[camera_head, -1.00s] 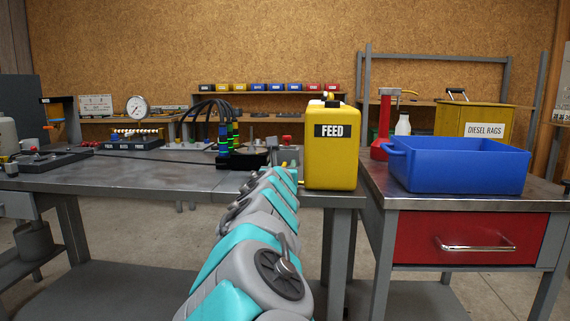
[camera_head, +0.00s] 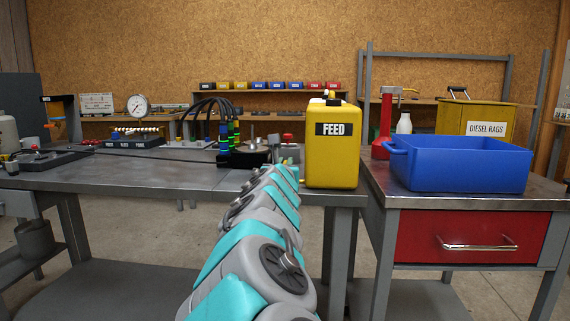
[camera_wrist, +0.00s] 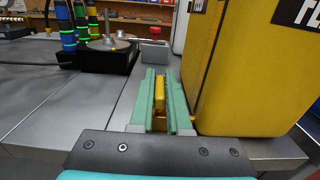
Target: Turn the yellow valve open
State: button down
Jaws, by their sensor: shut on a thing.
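The yellow valve (camera_wrist: 159,92) shows in the wrist view as a narrow upright yellow lever between the two green fingers of my gripper (camera_wrist: 160,76). My gripper is shut on it. A yellow jug labelled FEED (camera_head: 332,148) stands upright at the bench's right corner. In the wrist view the jug (camera_wrist: 245,75) stands just right of my fingers, with a yellow stub low on its side. In the head view my arm hides the valve and most of the gripper. How the valve joins the jug is hidden.
A black base with a round metal plate (camera_wrist: 105,45) and green-and-blue banded hose fittings (camera_wrist: 67,25) stand left of my gripper. A small grey block (camera_wrist: 154,52) is just beyond. A blue bin (camera_head: 465,172) sits on the right-hand cabinet. The left bench top (camera_head: 140,178) has bare room.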

jog(key=shift+d+f+n+y+b, duration=0.15)
jog(key=shift+f+n+y+b, duration=0.25)
jog(key=shift+b, duration=0.95)
jog(key=shift+r+b, duration=0.15)
jog(key=shift+b, duration=0.5)
jog(key=n+y+b, duration=0.1)
jog(key=y+b, duration=0.1)
jog(key=b, duration=0.2)
jog(key=shift+y, duration=0.3)
jog(key=n+y+b, duration=0.2)
jog(key=b, duration=0.2)
jog(key=shift+g+y, duration=0.4)
jog(key=shift+n+g+y+b, duration=0.5)
jog(key=shift+n+y+b, duration=0.45)
jog(key=shift+y, duration=0.15)
jog(key=shift+r+y, duration=0.2)
jog(key=shift+y, duration=0.1)
jog(key=c, duration=0.9)
grip_release()
